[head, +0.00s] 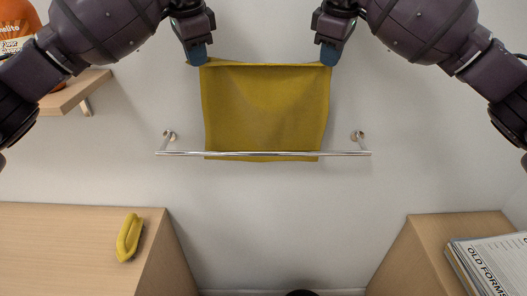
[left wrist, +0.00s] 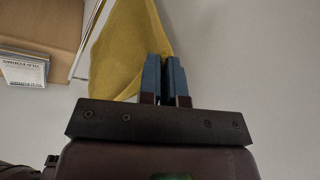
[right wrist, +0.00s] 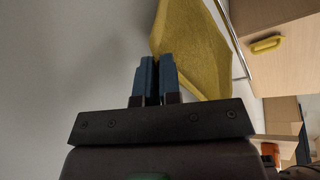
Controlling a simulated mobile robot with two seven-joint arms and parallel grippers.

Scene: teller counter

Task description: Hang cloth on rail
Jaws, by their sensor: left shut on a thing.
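My left gripper (head: 198,62) is shut on the cloth's upper left corner. My right gripper (head: 328,62) is shut on the upper right corner. Both are well above the rail. The cloth also shows at the fingertips in the left wrist view (left wrist: 125,50) and the right wrist view (right wrist: 190,45). Whether cloth and rail touch cannot be told.
The rail is fixed to the wall by two round mounts. Papers (head: 490,265) lie on a wooden surface at lower right. A shelf (head: 75,92) with an orange bottle (head: 18,28) is at upper left.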

